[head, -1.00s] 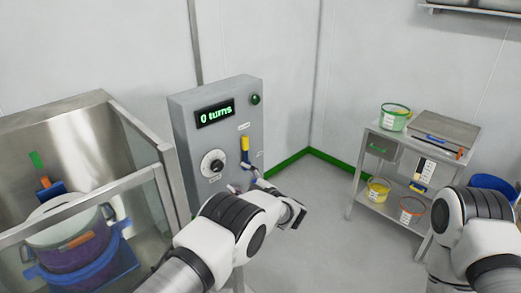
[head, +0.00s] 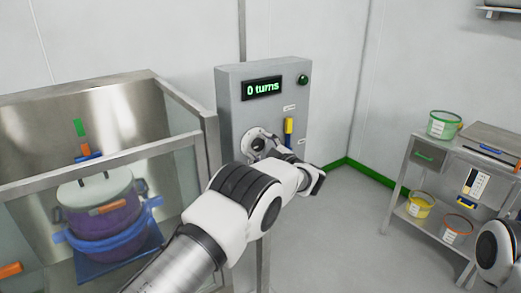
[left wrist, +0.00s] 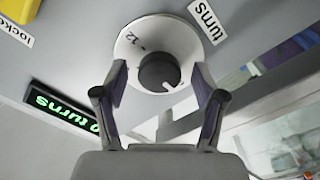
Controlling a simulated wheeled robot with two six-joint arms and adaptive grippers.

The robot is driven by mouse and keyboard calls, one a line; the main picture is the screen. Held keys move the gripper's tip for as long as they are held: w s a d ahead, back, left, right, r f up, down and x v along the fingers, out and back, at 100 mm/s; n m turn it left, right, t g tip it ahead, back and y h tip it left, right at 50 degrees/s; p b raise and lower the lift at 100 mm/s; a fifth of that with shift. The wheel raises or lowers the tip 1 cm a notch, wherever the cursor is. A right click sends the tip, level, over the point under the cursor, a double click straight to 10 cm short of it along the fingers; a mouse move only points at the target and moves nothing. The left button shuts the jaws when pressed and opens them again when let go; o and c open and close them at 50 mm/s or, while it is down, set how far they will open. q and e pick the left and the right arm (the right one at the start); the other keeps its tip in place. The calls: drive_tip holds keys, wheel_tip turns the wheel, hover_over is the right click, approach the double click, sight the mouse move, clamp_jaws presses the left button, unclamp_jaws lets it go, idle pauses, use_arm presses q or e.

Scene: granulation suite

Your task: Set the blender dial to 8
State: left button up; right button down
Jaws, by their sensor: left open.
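The dial is a dark knob (left wrist: 158,71) on a round white scale plate, with a white pointer mark and a "12" legible. In the head view the dial (head: 256,141) is on the front of a grey control box (head: 232,115). The box's display (head: 262,88) reads "0 turns" in green. My left gripper (left wrist: 160,84) is open, its two fingers on either side of the knob in the left wrist view. In the head view my left wrist hides the box's lower part. My right gripper is out of view.
A yellow-handled lever (head: 288,127) and a green lamp (head: 303,80) are on the box. A glass-sided steel enclosure (head: 168,140) holding a purple pot (head: 100,215) stands left. A steel cart (head: 398,190) with buckets stands right; open floor lies between.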

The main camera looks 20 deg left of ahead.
use_arm(q)
drive_tip(key=shift+w+a, duration=0.2)
drive_tip(key=shift+s, duration=0.1)
drive_tip(key=shift+c, duration=1.3)
drive_tip(key=c, duration=0.9)
